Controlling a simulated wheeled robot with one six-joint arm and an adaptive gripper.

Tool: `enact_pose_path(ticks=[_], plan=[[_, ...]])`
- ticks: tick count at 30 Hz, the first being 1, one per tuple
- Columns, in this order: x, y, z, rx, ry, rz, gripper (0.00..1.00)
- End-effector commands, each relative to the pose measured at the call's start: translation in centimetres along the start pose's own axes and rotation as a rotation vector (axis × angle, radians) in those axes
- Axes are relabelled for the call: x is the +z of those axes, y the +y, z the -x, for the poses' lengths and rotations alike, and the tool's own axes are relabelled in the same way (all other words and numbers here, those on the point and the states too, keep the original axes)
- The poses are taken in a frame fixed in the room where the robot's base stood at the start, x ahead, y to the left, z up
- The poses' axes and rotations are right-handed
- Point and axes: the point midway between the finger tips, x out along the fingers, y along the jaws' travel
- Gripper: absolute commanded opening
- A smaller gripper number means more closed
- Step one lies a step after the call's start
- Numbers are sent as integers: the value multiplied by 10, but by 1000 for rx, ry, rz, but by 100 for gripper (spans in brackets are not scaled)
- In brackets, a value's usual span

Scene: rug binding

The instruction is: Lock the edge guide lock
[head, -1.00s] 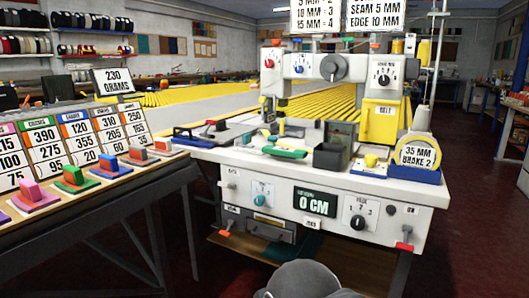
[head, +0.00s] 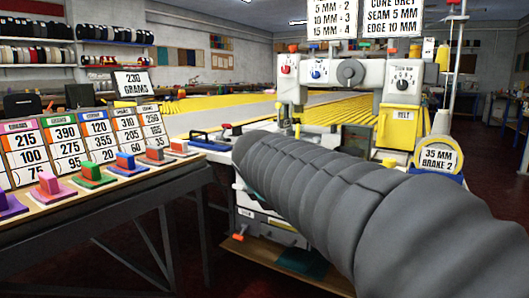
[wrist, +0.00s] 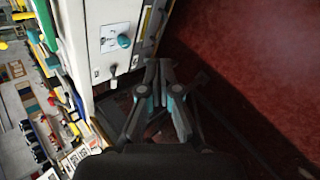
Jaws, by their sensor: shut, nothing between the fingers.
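No label that I can read names the edge guide lock, so I cannot tell which control it is. In the wrist view, the white machine front (wrist: 88,38) carries a teal knob (wrist: 123,40) and a small dark-tipped lever (wrist: 112,71) beside it. My gripper (wrist: 158,68) is shut and empty, just right of that lever in the picture and apparently apart from it. In the head view, my grey arm covers most of the machine's front and hides my gripper. An orange-tipped lever (head: 239,237) shows low at the machine's left.
A sample table (head: 130,195) with coloured blocks and number cards stands at the left. Dark red floor (wrist: 235,60) is open beside my gripper.

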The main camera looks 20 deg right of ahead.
Motion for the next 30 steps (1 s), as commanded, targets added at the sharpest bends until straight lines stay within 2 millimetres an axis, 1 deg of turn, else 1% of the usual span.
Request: enact_pose_path(ticks=[1, 2, 3, 5, 6, 9, 12, 15, 18, 21, 30], plan=[[-6, 22, -14, 32, -35, 113, 0], [-9, 37, -19, 54, -59, 186, 0], [-12, 56, -26, 79, -95, 285, 0], [-17, 85, -37, 114, -152, 429, 0], [-21, 103, -44, 135, -194, 525, 0], [-31, 145, -60, 173, -301, 750, 0], [-41, 178, -72, 192, -403, 938, 0], [-49, 202, -81, 198, -489, 1079, 0], [-54, 217, -86, 197, -547, 1168, 0], [-56, 224, -87, 195, -577, 1214, 0], [-57, 226, -87, 195, -585, 1226, 0]])
